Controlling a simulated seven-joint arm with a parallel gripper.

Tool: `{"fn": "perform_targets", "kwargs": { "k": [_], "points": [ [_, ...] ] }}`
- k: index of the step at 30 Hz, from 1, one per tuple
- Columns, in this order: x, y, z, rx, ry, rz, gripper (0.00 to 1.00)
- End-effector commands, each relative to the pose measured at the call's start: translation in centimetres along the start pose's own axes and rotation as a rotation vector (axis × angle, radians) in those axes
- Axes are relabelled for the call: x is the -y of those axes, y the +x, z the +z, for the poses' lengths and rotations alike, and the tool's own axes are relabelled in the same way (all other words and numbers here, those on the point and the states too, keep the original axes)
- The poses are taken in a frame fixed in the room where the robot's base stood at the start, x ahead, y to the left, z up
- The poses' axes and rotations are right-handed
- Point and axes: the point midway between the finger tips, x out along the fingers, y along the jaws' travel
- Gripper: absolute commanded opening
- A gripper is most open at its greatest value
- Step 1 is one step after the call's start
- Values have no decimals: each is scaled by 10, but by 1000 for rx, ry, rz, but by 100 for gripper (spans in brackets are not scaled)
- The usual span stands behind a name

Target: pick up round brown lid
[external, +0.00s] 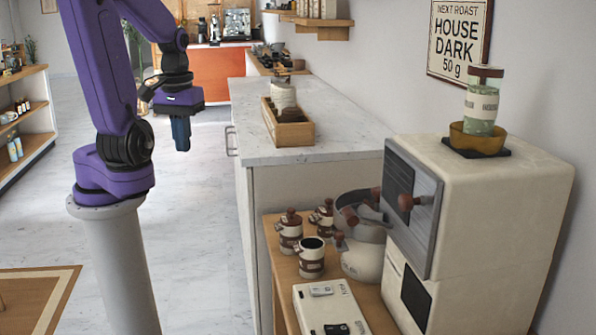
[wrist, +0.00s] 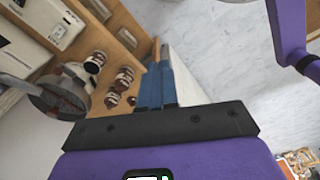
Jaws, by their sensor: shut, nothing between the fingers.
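Several white-and-brown canisters stand on the low wooden shelf in the external view. Two have round brown lids with knobs: the left canister's lid (external: 291,217) and the rear canister's lid (external: 326,207). The front canister (external: 311,260) looks open on top, with a dark inside. A flat brown lid (external: 485,71) also tops the pale green jar on the white machine. I cannot tell which lid is meant. My gripper (external: 181,146) hangs shut and empty over the floor, left of the counter and apart from all lids. Its blue fingers (wrist: 156,84) are together in the wrist view.
The long white counter (external: 350,118) carries a wooden box (external: 288,133) with a jar. The white machine (external: 500,190) with a grey door stands right of the shelf. The floor around my gripper is clear.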

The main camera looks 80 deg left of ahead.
Motion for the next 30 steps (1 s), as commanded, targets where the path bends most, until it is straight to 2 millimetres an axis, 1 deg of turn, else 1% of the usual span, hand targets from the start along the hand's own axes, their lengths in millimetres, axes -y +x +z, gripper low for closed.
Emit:
{"fn": "perform_targets", "kwargs": {
  "k": [5,6,8,9,11,12,14,22,24,26,29,30],
  "points": [
    [0,0,0,0,0,0,0],
    [0,0,0,0,0,0,6],
    [0,0,0,0,0,0,26],
    [0,0,0,0,0,0,39],
    [0,0,0,0,0,0,59],
    [0,0,0,0,0,0,72],
    [0,0,0,0,0,0,90],
    [0,0,0,0,0,0,90],
    [-1,0,-4,1,-5,0,90],
    [-4,0,-12,2,-15,0,90],
    [-13,0,-37,5,-50,1,90],
    [-18,0,-51,7,-69,1,90]
  ]
}}
